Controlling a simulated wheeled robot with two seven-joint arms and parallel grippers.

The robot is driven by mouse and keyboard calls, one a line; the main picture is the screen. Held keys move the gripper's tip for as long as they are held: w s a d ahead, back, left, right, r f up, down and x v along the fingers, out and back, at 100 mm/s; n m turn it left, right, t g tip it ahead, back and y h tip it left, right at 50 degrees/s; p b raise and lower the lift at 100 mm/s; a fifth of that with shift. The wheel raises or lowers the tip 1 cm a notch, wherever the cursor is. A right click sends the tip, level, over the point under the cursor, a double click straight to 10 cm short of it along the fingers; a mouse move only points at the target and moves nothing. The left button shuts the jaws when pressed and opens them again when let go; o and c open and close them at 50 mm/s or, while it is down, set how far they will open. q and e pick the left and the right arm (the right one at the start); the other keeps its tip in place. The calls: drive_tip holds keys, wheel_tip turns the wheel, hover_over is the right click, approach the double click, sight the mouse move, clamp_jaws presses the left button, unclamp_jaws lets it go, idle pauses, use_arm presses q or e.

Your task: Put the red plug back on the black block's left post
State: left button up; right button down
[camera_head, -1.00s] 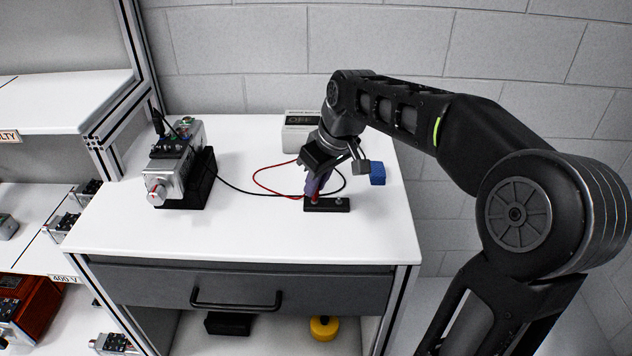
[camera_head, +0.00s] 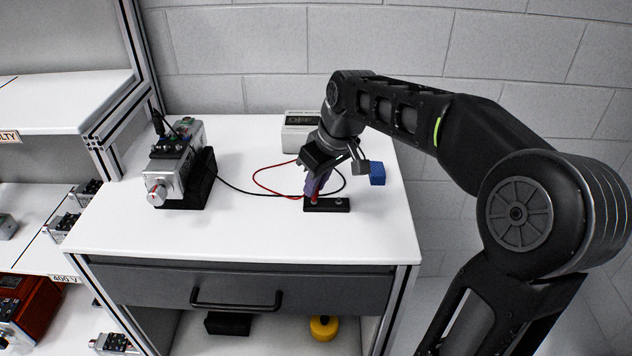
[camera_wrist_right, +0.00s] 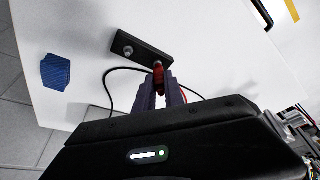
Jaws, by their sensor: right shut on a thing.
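The black block (camera_head: 328,206) lies flat on the white tabletop. Its bare right post (camera_head: 338,202) shows, and the same post (camera_wrist_right: 127,50) is clear in the right wrist view. My right gripper (camera_head: 315,189) points down over the block's left end, its purple fingers shut on the red plug (camera_wrist_right: 158,75). The plug stands roughly upright at the left post's place and hides that post. It seems to meet the block, but I cannot tell how fully it is seated. My left gripper is not in view.
A blue block (camera_head: 377,174) lies right of the gripper. A grey meter (camera_head: 299,132) stands behind. A motor unit (camera_head: 174,172) stands at the left, with black and red cables (camera_head: 262,184) running between. The front of the tabletop (camera_head: 240,235) is clear.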

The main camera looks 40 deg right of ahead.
drive_tip(key=shift+f, duration=0.2)
idle(0.4)
drive_tip(key=c, duration=1.3)
unclamp_jaws()
drive_tip(key=shift+c, duration=0.2)
drive_tip(key=shift+r, duration=0.1)
drive_tip(key=shift+r+p, duration=2.7)
drive_tip(key=shift+r, duration=0.75)
